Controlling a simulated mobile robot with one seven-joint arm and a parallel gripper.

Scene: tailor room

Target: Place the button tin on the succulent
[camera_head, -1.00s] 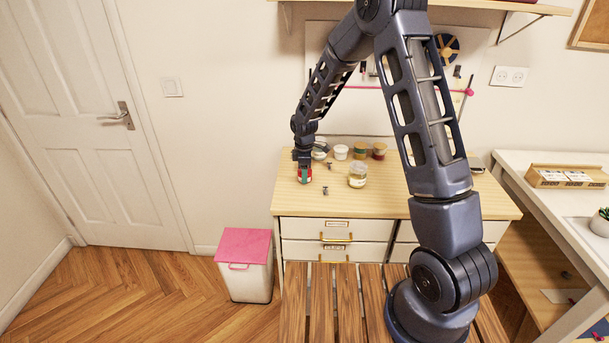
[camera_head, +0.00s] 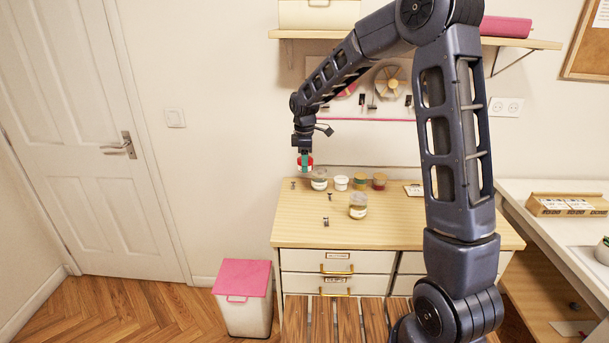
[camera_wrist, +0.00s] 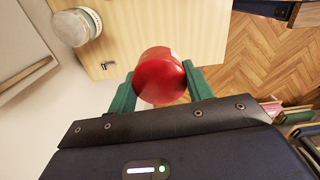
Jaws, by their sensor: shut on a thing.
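My gripper (camera_head: 304,153) is shut on a red round tin, which I take to be the button tin (camera_wrist: 160,76). In the wrist view the tin sits between the green fingers (camera_wrist: 160,90). In the head view the gripper holds it above the back left of the wooden dresser top, clear of the surface. The succulent (camera_head: 603,250) is at the right edge of the head view, in a pale pot on the white table. It is mostly cut off by the frame.
Several jars stand on the dresser top (camera_head: 300,228), with a clear jar (camera_head: 358,206) nearer the front. Small dark items lie beside them. A wooden tray (camera_head: 566,206) stands on the white table (camera_head: 530,215). A shelf (camera_head: 530,44) hangs above, and a pink-lidded bin (camera_head: 243,280) is on the floor.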

